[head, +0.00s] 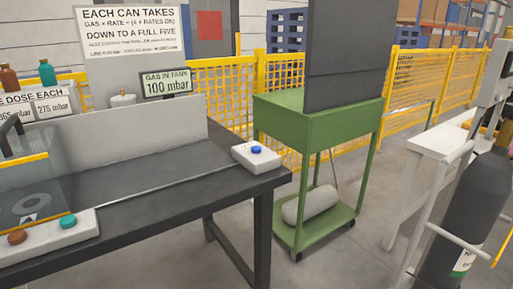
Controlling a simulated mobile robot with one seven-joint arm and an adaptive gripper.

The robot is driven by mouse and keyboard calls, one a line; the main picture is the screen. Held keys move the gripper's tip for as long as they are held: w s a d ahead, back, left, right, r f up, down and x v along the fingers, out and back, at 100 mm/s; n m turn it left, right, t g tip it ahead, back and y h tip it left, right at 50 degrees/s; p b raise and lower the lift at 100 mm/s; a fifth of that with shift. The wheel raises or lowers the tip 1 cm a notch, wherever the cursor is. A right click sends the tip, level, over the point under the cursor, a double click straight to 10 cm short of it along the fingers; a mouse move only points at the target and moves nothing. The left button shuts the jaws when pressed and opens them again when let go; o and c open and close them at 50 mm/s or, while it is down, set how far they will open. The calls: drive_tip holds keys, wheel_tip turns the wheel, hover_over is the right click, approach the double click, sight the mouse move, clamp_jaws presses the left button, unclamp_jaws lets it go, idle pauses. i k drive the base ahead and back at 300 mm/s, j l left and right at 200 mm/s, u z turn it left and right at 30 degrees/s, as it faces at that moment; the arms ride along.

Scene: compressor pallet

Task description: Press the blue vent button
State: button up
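The blue vent button (256,149) is a small blue dome on top of a white box (257,158). The box sits at the right end of the dark workbench (150,190), near its corner. Nothing touches or covers the button. A display (166,84) behind the bench reads "GAS IN TANK 100 mbar". My gripper is not in view.
A white panel (60,235) at the bench's front left carries a brown button (17,237) and a teal button (68,221), beside a clear box (35,190). A green cart (318,128) stands right of the bench. A dark gas cylinder (465,210) stands far right.

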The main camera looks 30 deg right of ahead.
sight(255, 149)
drive_tip(key=z, duration=1.8)
drive_tip(key=j, duration=1.7)
